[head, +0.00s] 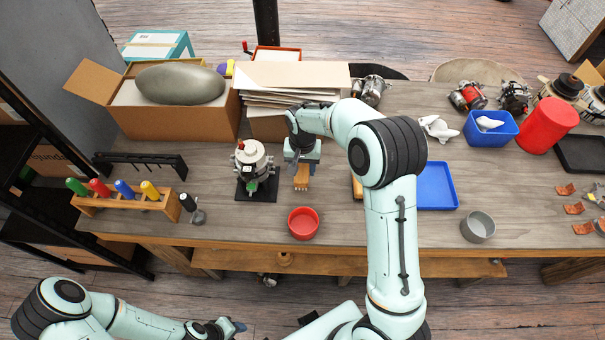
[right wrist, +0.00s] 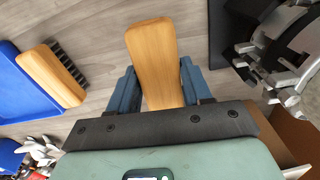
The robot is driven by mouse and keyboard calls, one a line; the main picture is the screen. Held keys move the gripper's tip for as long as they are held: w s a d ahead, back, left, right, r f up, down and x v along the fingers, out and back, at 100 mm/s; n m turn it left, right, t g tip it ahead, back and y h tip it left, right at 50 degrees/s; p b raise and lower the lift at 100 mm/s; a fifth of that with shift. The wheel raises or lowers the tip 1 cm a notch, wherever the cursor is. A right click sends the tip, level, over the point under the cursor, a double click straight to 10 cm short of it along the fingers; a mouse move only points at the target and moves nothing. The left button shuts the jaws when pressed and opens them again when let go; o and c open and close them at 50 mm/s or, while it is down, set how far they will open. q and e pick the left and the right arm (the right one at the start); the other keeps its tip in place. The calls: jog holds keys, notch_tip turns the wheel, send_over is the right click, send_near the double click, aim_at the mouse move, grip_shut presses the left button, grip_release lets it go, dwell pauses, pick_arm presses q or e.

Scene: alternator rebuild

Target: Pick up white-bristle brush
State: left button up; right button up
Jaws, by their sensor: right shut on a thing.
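A wooden brush block (head: 301,178) is between the fingers of my right gripper (head: 302,160), which is shut on it. In the right wrist view the tan wooden block (right wrist: 152,50) stands up between the blue fingers of the gripper (right wrist: 155,92). My left gripper (head: 228,327) is low at the left, away from the table.
An alternator on a black plate (head: 256,190) stands just left of the right gripper. A red bowl (head: 303,223) is in front, the blue tray (head: 437,186) to the right. A screwdriver rack (head: 120,202) and cardboard boxes (head: 170,122) are at left and behind. Bare tabletop lies around the red bowl.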

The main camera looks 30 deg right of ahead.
aim_at(302, 166)
pick_arm(q)
jog(key=shift+w+r+p, duration=0.65)
jog(key=shift+w+r, duration=0.2)
jog(key=shift+r, duration=0.05)
pick_arm(e)
notch_tip(302, 166, up, 15)
jog(key=shift+o, duration=1)
jog(key=shift+r, duration=0.1)
